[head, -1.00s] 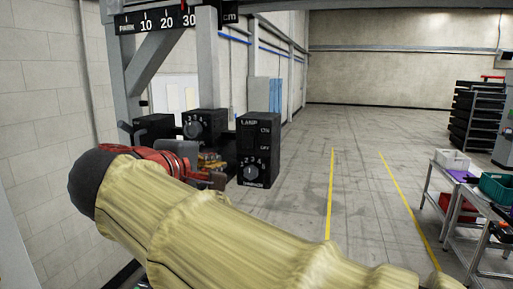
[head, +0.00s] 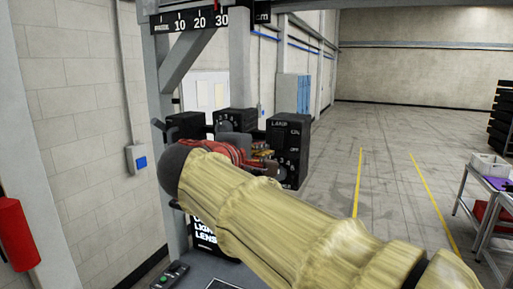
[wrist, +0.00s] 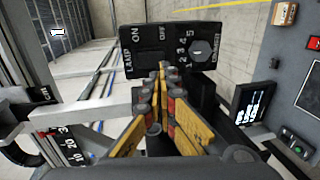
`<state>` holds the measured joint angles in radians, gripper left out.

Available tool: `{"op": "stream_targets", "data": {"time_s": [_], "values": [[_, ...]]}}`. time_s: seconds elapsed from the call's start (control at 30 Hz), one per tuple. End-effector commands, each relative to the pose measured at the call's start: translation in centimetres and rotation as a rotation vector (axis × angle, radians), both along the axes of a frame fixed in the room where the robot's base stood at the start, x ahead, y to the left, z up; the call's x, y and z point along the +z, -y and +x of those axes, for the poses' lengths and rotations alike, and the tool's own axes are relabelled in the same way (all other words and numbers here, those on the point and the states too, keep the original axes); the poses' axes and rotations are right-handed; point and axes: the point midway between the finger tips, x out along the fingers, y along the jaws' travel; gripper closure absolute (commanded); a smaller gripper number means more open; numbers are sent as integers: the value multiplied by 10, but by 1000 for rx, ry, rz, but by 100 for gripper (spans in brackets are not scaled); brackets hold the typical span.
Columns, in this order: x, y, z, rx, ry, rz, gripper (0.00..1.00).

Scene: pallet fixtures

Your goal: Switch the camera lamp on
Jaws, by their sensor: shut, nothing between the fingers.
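The black lamp box (head: 290,133) stands upright in the head view, marked LAMP with ON above OFF. In the wrist view the same box (wrist: 172,38) appears turned on its side, with a dark switch area (wrist: 149,58) near the ON and OFF marks and a round intensity knob (wrist: 201,50) beside a number scale. I cannot tell the switch's position or whether the lamp is lit. My gripper (wrist: 161,70) is shut and empty, its tips in front of the box's lower edge in this view, near the switch area. Contact cannot be told. In the head view my gripper (head: 268,160) partly covers the knob.
Another black box with a dial (head: 236,120) stands left of the lamp box, by the grey post (head: 239,60). A ruler bar (head: 190,20) crosses above. A green-buttoned control (head: 170,277) lies low at left. Open floor (head: 400,150) spreads to the right.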

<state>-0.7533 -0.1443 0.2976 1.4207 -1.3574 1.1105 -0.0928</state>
Motion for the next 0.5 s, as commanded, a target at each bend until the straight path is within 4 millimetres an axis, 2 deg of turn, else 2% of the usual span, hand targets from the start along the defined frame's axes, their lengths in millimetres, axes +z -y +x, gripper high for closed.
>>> {"op": "stream_targets", "data": {"time_s": [0.2,0.33,0.5], "values": [[-7,15,39,-3,-3,-2,100],[-10,21,55,-2,-2,-2,100],[-13,25,67,0,0,0,100]]}}
